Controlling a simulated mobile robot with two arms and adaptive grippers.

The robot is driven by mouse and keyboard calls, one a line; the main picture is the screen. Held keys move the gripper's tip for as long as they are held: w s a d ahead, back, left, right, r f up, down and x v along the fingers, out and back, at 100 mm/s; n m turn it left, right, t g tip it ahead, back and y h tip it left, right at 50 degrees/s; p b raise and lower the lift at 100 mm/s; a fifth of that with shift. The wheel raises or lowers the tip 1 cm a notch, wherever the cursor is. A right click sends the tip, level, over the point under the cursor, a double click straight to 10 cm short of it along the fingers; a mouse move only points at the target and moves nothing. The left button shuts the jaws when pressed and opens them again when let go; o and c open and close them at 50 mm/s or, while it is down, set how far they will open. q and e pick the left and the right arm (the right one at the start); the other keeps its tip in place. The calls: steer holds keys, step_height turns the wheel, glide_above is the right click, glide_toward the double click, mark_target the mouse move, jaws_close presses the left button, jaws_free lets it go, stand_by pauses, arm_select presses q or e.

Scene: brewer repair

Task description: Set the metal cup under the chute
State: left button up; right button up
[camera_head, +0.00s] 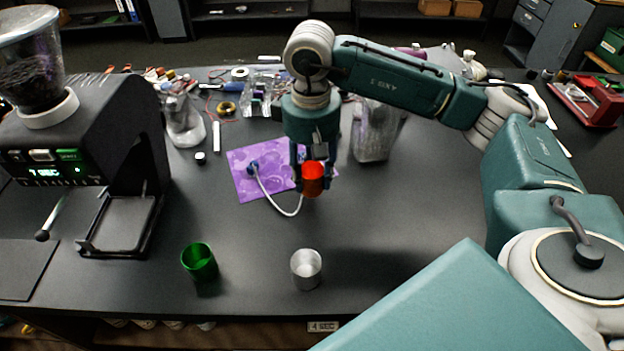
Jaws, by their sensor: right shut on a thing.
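The metal cup (306,272) stands upright on the dark table near its front edge, below my right gripper in the picture and apart from it. The dark coffee machine (95,140) stands at the left, with a bean hopper on top and a lit green display. Its tray (122,225) is empty. The chute itself is hard to make out under the machine's dark body. My left gripper is not in view.
A green cup (200,263) stands between the machine and the metal cup. Clear containers (183,122), tape and small parts crowd the back. The table's middle front is mostly free.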

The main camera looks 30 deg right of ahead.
mark_target(312, 183)
step_height(312, 183, down, 3)
steer(key=shift+d+r, duration=0.1)
steer(key=shift+f, duration=0.25)
steer(key=o, duration=1.1)
steer(key=shift+r, duration=0.1)
steer(key=shift+o, duration=0.2)
